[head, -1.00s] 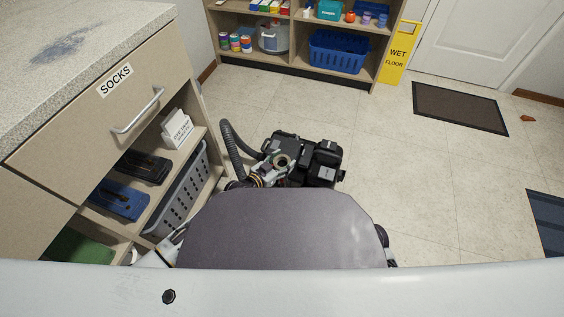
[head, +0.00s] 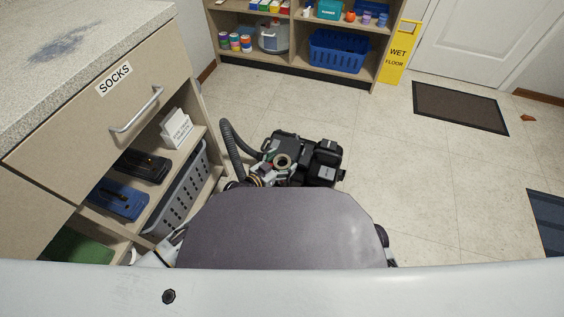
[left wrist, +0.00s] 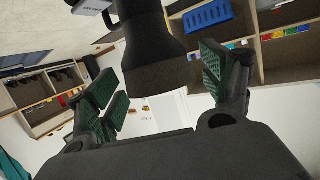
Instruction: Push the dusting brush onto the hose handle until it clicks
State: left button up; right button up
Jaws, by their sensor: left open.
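In the left wrist view my left gripper (left wrist: 159,70) is open, its green-padded fingers spread to either side. A dark piece with a flared, brownish end (left wrist: 155,62), apparently the dusting brush, stands in the gap between the fingers, and no pad visibly presses on it. In the head view a grey ribbed hose (head: 230,146) arcs down beside a black machine (head: 318,157) on the floor. My left gripper is small and partly hidden there beside the machine. The hose handle cannot be made out clearly. My right gripper does not show.
A drawer cabinet (head: 107,108) with open shelves and a grey basket (head: 180,190) stands close on the left. A shelf unit with a blue crate (head: 338,52) and a yellow wet-floor sign (head: 399,55) are at the back. The floor to the right is mostly clear.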

pick_arm(q)
jog(key=v, duration=1.1)
jog(key=shift+s+a, duration=0.2)
jog(key=shift+r, duration=0.1)
jog(key=shift+s+d, duration=0.1)
jog(key=shift+d, duration=0.05)
dwell(0.9)
